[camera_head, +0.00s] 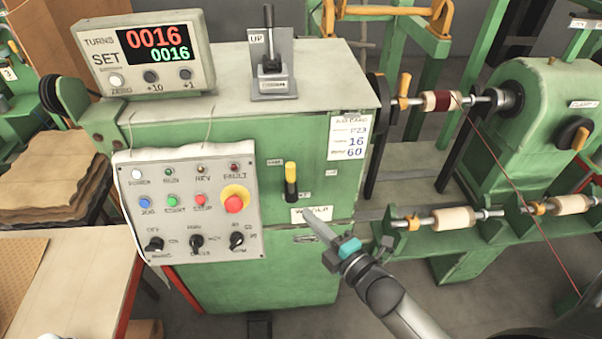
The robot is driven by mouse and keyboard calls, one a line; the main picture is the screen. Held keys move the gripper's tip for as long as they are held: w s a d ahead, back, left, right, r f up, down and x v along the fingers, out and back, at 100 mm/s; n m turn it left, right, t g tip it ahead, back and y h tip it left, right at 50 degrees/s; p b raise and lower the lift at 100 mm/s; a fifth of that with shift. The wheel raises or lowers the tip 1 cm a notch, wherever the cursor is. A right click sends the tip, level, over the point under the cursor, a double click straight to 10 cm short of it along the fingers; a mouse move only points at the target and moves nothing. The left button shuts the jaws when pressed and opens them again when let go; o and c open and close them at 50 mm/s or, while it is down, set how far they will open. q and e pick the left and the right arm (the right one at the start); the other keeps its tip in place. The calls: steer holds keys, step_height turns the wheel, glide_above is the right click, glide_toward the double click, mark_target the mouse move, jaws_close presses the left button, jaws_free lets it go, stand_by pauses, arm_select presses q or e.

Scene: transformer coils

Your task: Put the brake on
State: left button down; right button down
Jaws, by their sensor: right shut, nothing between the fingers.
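The green winding machine (230,130) fills the middle of the view. A lever with a yellow top and black lower part (291,180) stands upright on its front face, with small labels beside it that I cannot read surely. A grey control panel (185,222) to its left has three black rotary knobs along the bottom; the left knob (154,243) has blurred lettering around it. My right gripper (316,222) is shut and empty, below and right of the yellow lever and apart from it in the picture. My left gripper is out of view.
A black lever (269,45) marked UP stands on top. The counter (145,52) reads 0016 twice. A red emergency button (234,203) sits on the panel. A wound coil (441,100) is on the spindle, with a red wire running down right. Bare spools (453,219) sit lower right.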

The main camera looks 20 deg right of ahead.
mark_target(288, 181)
step_height(288, 181, up, 4)
steer(key=shift+s+f+n+t+y, duration=0.1)
steer(key=shift+n+t+y, duration=0.2)
steer(key=shift+n, duration=0.3)
steer(key=x, duration=1)
steer(key=shift+p, duration=0.4)
steer(key=shift+d, duration=0.15)
steer(key=shift+s+d+m+b, duration=0.1)
steer(key=shift+d+m+b, duration=0.1)
steer(key=shift+m+b, duration=0.2)
